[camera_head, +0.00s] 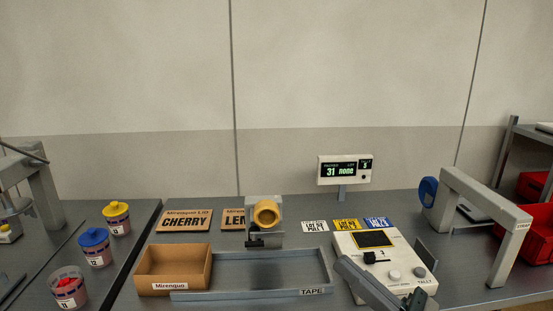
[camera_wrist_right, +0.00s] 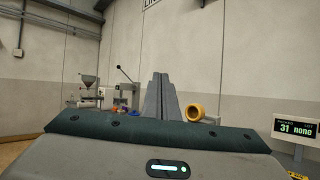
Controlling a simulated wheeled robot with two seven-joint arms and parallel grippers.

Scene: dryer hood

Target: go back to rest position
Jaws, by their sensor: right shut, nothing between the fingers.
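My right gripper (camera_head: 345,264) comes in at the bottom of the head view, in front of the white counting device (camera_head: 403,262). Its long grey fingers are together with nothing between them. In the right wrist view the shut fingers (camera_wrist_right: 159,80) point up and away over the bench. My left gripper is not in view.
An open cardboard box (camera_head: 174,268) and a grey TAPE tray (camera_head: 262,268) lie left of the gripper. A tape dispenser (camera_head: 266,214), label cards (camera_head: 346,225) and a display (camera_head: 344,170) stand behind. A grey arch (camera_head: 487,205) stands right; lidded jars (camera_head: 95,245) stand left.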

